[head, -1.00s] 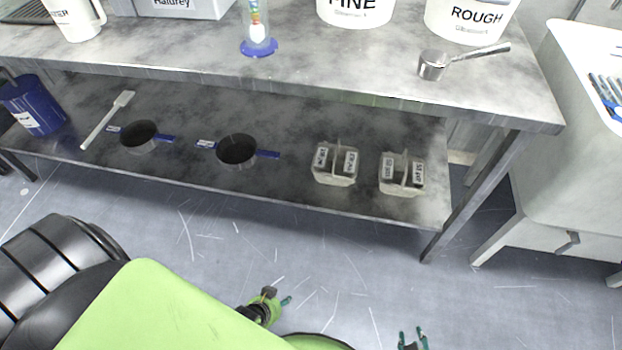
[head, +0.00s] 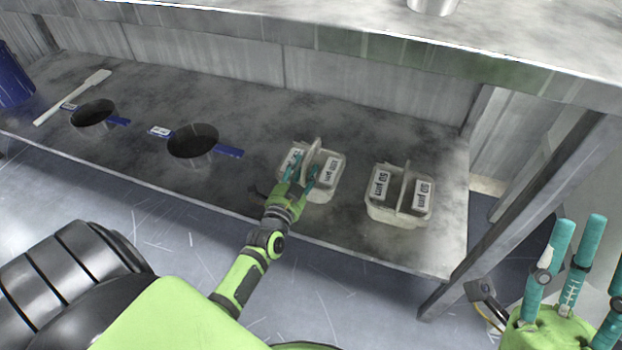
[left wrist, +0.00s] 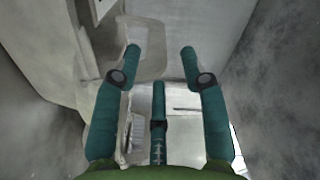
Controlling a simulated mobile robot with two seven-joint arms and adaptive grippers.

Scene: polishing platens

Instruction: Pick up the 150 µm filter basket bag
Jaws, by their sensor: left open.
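The 150 µm filter basket bag (head: 322,189) is the left of two pale, divided baskets on the lower shelf, upright with white labels and a raised middle handle. Its label is small and partly hidden by my fingers. My left gripper (head: 302,172) is open at its near side, with teal fingertips over the basket near the handle. In the left wrist view the open fingers (left wrist: 160,50) spread in front of a pale basket rim (left wrist: 152,68); whether they touch it I cannot tell. My right gripper (head: 578,235) is at the lower right, fingers apart, empty and away from the baskets.
A similar basket labelled 50 µm (head: 388,214) stands to the right. The upper tabletop edge (head: 400,49) overhangs the shelf; a table leg (head: 520,215) stands at right.

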